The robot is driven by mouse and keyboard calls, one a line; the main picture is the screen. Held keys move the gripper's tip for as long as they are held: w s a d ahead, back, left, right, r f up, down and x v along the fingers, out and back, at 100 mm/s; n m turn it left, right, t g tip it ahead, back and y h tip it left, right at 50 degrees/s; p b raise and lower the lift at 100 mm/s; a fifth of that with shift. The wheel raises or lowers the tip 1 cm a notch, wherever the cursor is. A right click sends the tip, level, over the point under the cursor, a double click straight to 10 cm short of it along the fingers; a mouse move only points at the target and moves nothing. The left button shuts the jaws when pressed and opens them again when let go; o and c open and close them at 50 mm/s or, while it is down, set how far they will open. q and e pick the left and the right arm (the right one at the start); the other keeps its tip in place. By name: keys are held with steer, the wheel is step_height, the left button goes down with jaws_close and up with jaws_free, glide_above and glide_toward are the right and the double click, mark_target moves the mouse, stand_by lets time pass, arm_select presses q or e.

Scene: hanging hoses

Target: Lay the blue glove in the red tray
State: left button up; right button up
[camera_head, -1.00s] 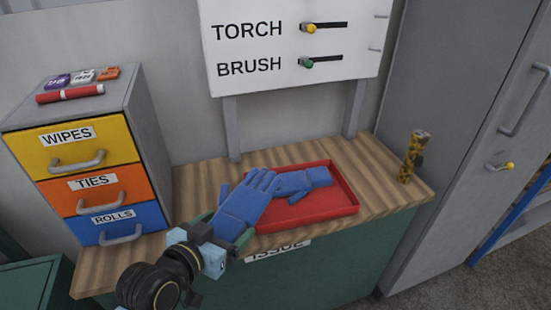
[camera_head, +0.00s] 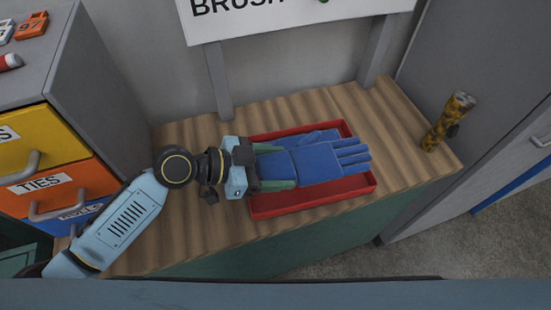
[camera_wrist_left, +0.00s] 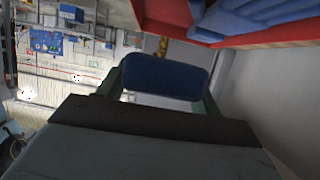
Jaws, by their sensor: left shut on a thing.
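My left gripper (camera_head: 281,166) comes in from the left and is shut on the cuff end of a blue glove (camera_head: 325,163). The glove lies palm-flat over the red tray (camera_head: 310,203), its fingers pointing right to the tray's right side. I cannot tell whether it touches the tray. A second blue glove (camera_head: 318,136) lies in the tray behind it, partly covered. In the left wrist view the held cuff (camera_wrist_left: 165,76) sits between the fingers, and the red tray (camera_wrist_left: 168,11) and the other glove's blue (camera_wrist_left: 250,16) show at the top. My right gripper is out of view.
The tray stands on a wooden-topped bench (camera_head: 215,240). A yellow and black torch (camera_head: 448,122) stands upright at the bench's right end. A drawer unit (camera_head: 100,100) is at the left, and a white board (camera_head: 300,14) on posts rises behind. Bare wood lies around the tray.

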arm_select(q)
step_height(320, 180, down, 5)
steer(key=b, duration=0.3)
steer(key=shift+w+r, duration=0.1)
steer(key=shift+r, duration=0.1)
steer(key=shift+f+b, duration=0.6)
steer(key=shift+b, duration=0.2)
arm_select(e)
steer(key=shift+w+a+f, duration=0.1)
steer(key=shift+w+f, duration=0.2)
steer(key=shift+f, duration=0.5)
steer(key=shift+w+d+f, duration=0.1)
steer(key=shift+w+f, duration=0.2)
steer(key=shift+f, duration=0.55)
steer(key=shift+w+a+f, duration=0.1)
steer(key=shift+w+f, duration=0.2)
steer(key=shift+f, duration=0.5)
arm_select(q)
steer(key=o, duration=1.2)
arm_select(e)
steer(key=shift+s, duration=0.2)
arm_select(q)
steer(key=v, duration=0.7)
steer(key=shift+a+r, duration=0.15)
steer(key=shift+a, duration=0.1)
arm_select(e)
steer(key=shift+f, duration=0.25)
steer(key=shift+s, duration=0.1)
